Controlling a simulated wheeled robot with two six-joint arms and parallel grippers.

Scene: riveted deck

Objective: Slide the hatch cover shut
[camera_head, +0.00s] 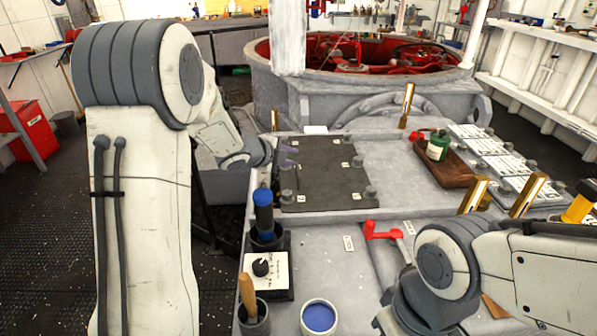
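A dark flat panel (325,180), which looks like the hatch cover, lies on the grey deck top in front of the round red-lined well. It has small pale tags and grey knobs near its corners and edges. I cannot tell whether an opening lies under or beside it. My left gripper (288,158) is at the panel's left edge, near its upper left part. Its fingers are small and blurred, so I cannot tell whether they touch the panel or are open. My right arm shows at the lower right, but its gripper is not in view.
A green-capped bottle (437,147) stands in a brown wooden tray (452,173) to the right. Several brass posts rise from the deck top, one (407,105) behind the panel. A blue-handled tool (263,210), a control box (266,272) and a blue-filled cup (319,317) stand nearer.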

